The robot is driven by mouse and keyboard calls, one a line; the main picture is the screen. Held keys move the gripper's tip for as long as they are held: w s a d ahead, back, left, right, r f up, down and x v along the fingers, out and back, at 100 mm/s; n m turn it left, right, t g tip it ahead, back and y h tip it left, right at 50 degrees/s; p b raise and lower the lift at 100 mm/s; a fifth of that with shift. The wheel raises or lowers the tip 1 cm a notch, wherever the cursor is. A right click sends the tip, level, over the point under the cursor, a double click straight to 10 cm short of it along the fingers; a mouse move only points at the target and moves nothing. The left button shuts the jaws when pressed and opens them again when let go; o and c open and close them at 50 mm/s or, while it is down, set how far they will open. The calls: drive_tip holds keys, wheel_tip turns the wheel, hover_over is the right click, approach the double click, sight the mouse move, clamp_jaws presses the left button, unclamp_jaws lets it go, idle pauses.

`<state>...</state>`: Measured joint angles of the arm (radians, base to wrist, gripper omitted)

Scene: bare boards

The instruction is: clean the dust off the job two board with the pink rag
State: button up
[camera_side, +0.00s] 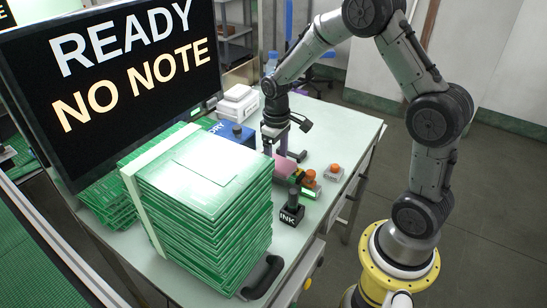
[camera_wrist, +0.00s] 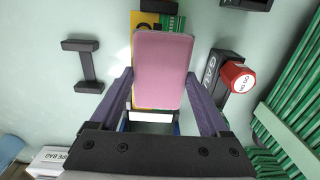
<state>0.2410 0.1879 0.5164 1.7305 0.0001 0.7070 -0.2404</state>
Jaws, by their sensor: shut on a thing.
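The pink rag (camera_wrist: 163,62) is a flat pad between the two dark fingers of my gripper (camera_wrist: 163,92) in the wrist view. My gripper is shut on it. In the side view the pink rag (camera_side: 284,166) shows partly behind the tall green stack, under my gripper (camera_side: 277,150). A small green and yellow board (camera_wrist: 173,22) shows past the rag's top edge and is mostly hidden by it. I cannot tell whether the rag touches it. In the side view green and orange parts (camera_side: 308,182) lie beside the rag. No job label or dust is readable.
A tall stack of green boards (camera_side: 203,190) stands at the front. The screen (camera_side: 110,80) reads READY NO NOTE.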

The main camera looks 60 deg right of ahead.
drive_tip(key=shift+s, duration=0.65)
drive_tip(key=shift+r, duration=3.5)
